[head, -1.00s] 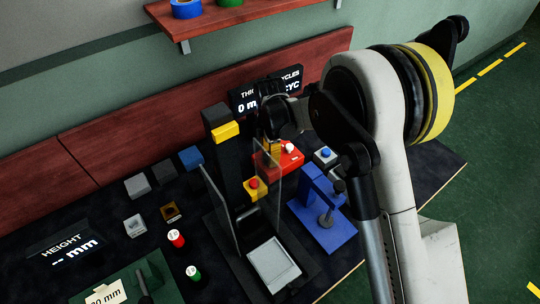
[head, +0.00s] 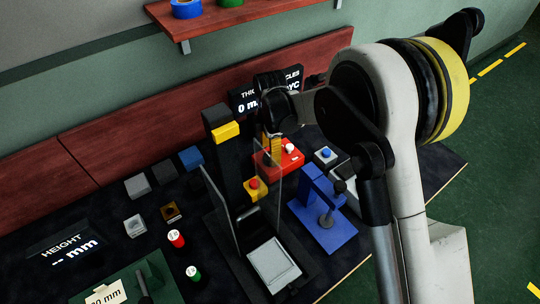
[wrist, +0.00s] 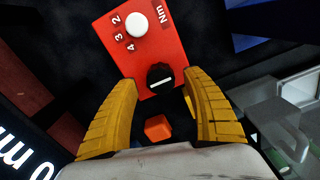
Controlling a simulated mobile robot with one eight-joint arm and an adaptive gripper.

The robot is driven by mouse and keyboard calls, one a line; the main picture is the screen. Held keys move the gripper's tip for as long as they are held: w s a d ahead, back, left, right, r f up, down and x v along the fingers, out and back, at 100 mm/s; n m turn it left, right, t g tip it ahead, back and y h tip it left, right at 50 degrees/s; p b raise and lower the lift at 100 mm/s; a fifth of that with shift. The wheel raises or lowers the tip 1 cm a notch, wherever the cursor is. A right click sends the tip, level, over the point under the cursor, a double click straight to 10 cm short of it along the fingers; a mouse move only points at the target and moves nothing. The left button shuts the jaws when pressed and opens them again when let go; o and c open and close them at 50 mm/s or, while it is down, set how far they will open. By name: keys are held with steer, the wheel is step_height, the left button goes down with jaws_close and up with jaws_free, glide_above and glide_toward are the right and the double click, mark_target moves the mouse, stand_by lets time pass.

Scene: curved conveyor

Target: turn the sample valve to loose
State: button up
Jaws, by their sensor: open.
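No label in view reads sample valve. A red box (wrist: 150,45) marked "4 3 2" and "Nm" carries a white round knob (wrist: 136,24) and a black knob (wrist: 160,78) with a white line. In the head view the red box (head: 280,160) stands behind a clear panel. My gripper (wrist: 164,80) is open, with its yellow fingers on either side of the black knob in the wrist view. Whether they touch it I cannot tell. In the head view my gripper (head: 271,148) points down at the red box's left part and hides the black knob.
An orange-red block (wrist: 158,127) shows between the finger bases. A blue stand (head: 324,222) and a small box with a blue button (head: 325,155) are to the right. A black post with a yellow block (head: 226,132) stands close left. A display (head: 245,104) is behind.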

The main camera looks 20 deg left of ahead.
step_height(320, 180, up, 10)
stand_by(0.3)
steer(key=shift+d, duration=0.1)
steer(key=s+d+r+m+t+y, duration=0.15)
steer(key=s+d+r+m, duration=0.25)
steer(key=d+r+m, duration=0.45)
steer(key=s+d+r+m+t+h, duration=0.1)
steer(key=s+d+r+m+t, duration=0.25)
steer(key=d, duration=0.85)
steer(key=s+d+m+t, duration=0.2)
steer(key=s+d+m, duration=1)
steer(key=d+m, duration=0.1)
steer(key=shift+s+d+f, duration=0.25)
steer(key=shift+s+f, duration=0.1)
steer(key=shift+s, duration=0.05)
